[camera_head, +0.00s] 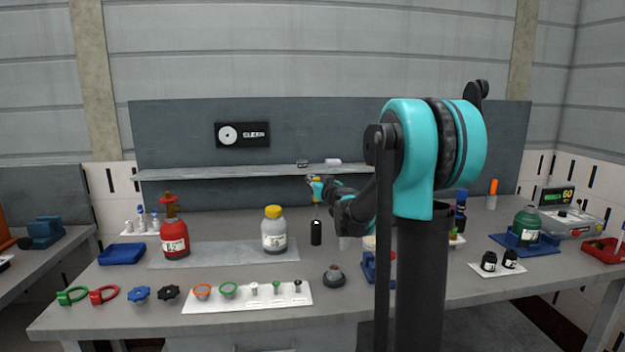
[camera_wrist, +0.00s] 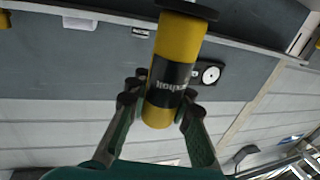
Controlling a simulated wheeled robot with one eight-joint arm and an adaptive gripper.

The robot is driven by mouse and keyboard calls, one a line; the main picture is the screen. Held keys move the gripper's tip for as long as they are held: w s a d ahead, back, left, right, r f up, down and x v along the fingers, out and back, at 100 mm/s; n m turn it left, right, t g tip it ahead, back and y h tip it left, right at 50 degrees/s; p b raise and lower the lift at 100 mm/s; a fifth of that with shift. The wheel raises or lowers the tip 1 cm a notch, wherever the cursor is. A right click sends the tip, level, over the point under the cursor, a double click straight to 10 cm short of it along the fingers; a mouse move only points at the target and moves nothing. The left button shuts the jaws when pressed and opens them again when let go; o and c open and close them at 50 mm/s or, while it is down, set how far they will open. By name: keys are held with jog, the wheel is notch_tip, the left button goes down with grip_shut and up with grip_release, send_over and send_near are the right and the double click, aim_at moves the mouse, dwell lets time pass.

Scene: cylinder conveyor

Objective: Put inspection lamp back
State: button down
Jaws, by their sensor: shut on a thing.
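The inspection lamp is a yellow cylinder with a black label band (camera_wrist: 172,75) and a dark disc at its upper end in the wrist view. My gripper (camera_wrist: 158,98) is shut on it, with dark fingers on either side of the band. In the head view my gripper (camera_head: 322,188) is in front of the back panel, just below the long shelf (camera_head: 230,174), and only a small yellow part of the lamp (camera_head: 314,178) shows. I cannot tell whether the lamp touches the shelf.
Two small items (camera_head: 333,161) lie on the shelf. On the bench below stand a yellow-capped bottle (camera_head: 274,235), a black cylinder (camera_head: 316,233) and a red bottle (camera_head: 174,240). A white board with rings and knobs (camera_head: 245,302) lies in front. The shelf's left part is clear.

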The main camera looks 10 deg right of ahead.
notch_tip(320, 180, down, 8)
jog(key=shift+r, duration=0.2)
dwell(2.8)
jog(key=c, duration=1.3)
grip_release()
jog(key=shift+r, duration=0.15)
jog(key=shift+r, duration=2.9)
